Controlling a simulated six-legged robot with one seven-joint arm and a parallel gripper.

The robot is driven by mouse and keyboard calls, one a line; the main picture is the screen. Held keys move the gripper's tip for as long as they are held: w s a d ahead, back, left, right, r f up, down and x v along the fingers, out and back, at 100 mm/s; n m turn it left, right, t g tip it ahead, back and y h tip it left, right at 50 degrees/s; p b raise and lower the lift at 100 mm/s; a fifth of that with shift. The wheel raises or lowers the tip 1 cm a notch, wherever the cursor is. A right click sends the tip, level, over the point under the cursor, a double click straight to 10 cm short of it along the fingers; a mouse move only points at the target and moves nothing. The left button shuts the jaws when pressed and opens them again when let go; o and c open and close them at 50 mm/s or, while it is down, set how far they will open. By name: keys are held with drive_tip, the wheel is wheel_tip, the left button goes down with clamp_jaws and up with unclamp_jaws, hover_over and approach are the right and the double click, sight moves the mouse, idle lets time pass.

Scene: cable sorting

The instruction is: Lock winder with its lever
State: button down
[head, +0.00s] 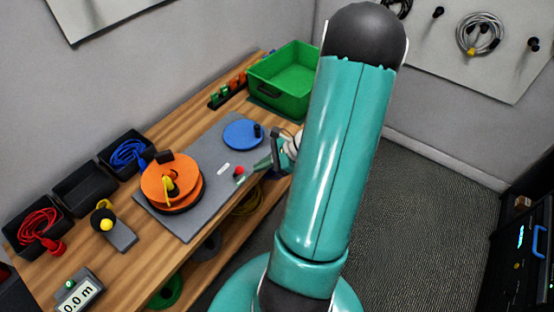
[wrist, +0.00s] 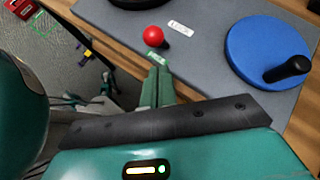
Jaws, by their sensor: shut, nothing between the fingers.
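The winder stands on a grey base plate (head: 188,226). It has an orange reel (head: 158,187) with a yellow cable end on it and a blue crank disc (head: 239,136) with a black knob. The disc also shows in the wrist view (wrist: 255,45). The lever's red ball (head: 239,170) sits near the plate's front edge, between reel and disc; in the wrist view the ball (wrist: 153,36) is on a short dark stem. My gripper (head: 259,167) is shut and empty beside the lever. In the wrist view its fingertips (wrist: 158,70) are just short of the ball, apparently apart from it.
Black bins with red cable (head: 39,222) and blue cable (head: 128,153) line the bench's back left. A black stand with a yellow knob (head: 106,224) and a meter reading 0.0 m (head: 78,294) are at the left. A green crate (head: 285,75) stands at the far end.

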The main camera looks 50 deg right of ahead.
sight(237, 172)
drive_tip(key=shift+w+a+r, duration=0.2)
drive_tip(key=shift+w+a, duration=0.55)
drive_tip(key=shift+a, duration=0.1)
drive_tip(key=shift+w, duration=0.1)
drive_tip(key=shift+w+r+g, duration=0.1)
drive_tip(key=shift+r+g, duration=0.05)
drive_tip(key=shift+g, duration=0.25)
